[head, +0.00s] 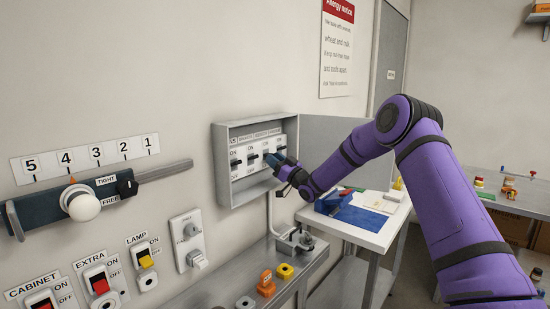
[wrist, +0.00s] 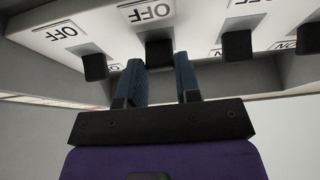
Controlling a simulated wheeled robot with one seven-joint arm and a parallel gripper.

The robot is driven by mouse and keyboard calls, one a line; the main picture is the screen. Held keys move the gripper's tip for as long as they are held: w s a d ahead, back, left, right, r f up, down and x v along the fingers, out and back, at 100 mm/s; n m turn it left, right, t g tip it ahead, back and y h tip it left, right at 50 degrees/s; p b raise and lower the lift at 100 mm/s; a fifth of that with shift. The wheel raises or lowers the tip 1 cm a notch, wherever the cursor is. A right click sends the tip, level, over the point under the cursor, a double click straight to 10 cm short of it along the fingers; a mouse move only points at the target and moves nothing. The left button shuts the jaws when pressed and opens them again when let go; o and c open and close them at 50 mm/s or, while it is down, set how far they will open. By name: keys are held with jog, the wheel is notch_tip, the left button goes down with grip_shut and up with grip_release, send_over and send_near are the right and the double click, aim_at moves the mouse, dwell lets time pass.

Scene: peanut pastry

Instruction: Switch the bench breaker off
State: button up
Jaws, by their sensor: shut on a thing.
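The breaker box (head: 222,170) is a grey wall box, its door open to the right, with several black levers on a white panel marked ON above and OFF below. Its small labels are hard to read; the third seems to say BENCH. My gripper (head: 272,161) reaches into the box from the right, at about the third lever. In the wrist view my gripper (wrist: 162,78) has its blue fingers on either side of a black lever (wrist: 160,53), shut on it. An OFF mark shows beyond that lever; its ON mark is hidden.
Other black levers stand close on both sides, one left (wrist: 95,67) and one right (wrist: 236,45) in the wrist view. The open door (head: 325,135) is behind my arm. Lamp, extra and cabinet switches (head: 100,280) and a slider (head: 90,195) are on the wall.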

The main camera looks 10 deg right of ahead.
jog(key=t+y, duration=0.1)
jog(key=f+t+y, duration=0.1)
jog(key=f+t, duration=0.1)
jog(key=shift+w+a+f+t+y, duration=0.15)
jog(key=shift+w+a+t+y, duration=0.1)
jog(key=shift+w+t+y, duration=0.15)
dwell(0.5)
jog(key=o, duration=0.9)
jog(key=shift+s, duration=0.1)
jog(key=v, duration=1)
jog(key=shift+s+f, duration=0.1)
jog(key=shift+f, duration=0.3)
jog(key=shift+r, duration=0.1)
